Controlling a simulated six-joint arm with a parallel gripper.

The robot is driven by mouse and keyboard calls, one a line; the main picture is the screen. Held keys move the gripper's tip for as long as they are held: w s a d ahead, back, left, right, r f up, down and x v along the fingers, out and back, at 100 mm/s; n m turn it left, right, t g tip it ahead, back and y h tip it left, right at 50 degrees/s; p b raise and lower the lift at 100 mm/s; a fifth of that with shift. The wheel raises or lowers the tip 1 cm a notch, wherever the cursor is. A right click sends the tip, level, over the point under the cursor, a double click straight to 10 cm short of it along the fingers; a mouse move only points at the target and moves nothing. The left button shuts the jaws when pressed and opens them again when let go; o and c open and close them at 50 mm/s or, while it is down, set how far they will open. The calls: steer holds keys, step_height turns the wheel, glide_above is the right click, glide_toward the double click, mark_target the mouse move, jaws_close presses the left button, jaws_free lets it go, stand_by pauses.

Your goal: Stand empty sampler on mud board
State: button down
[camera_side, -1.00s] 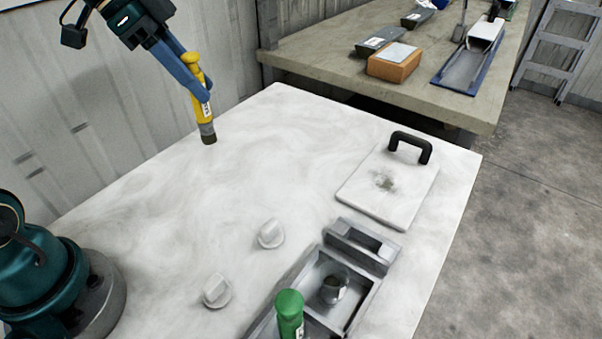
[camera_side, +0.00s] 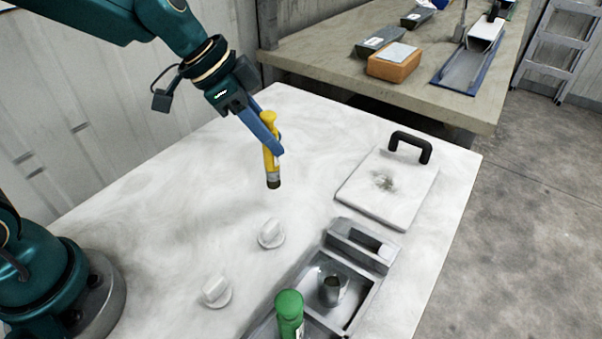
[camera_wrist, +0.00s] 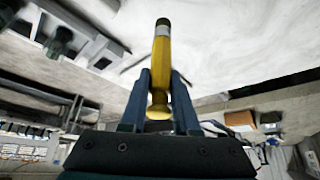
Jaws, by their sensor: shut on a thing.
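A yellow sampler (camera_side: 269,150) with a grey and dark lower end is held by my gripper (camera_side: 272,146), above the white table and close to upright in the side view. In the wrist view the yellow sampler (camera_wrist: 161,65) sits between the two blue fingers of my gripper (camera_wrist: 160,92), its dark end pointing away. The mud board (camera_side: 370,203) is a white slab with a black handle (camera_side: 410,147) and a dark smudge near its middle. It lies to the right of the sampler. Whether the sampler is empty cannot be seen.
A grey metal tray (camera_side: 352,312) holds a metal cup (camera_side: 332,289). A green-capped sampler (camera_side: 289,312) stands at its left side. Two white knobs (camera_side: 271,233) (camera_side: 216,290) are on the table. A bench (camera_side: 330,65) with an orange block (camera_side: 394,65) is behind.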

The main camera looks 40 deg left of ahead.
mark_target(271, 154)
steer(key=shift+f, duration=1.85)
steer(key=shift+f, duration=0.1)
steer(key=c, duration=0.7)
jaws_free()
steer(key=shift+o, duration=0.2)
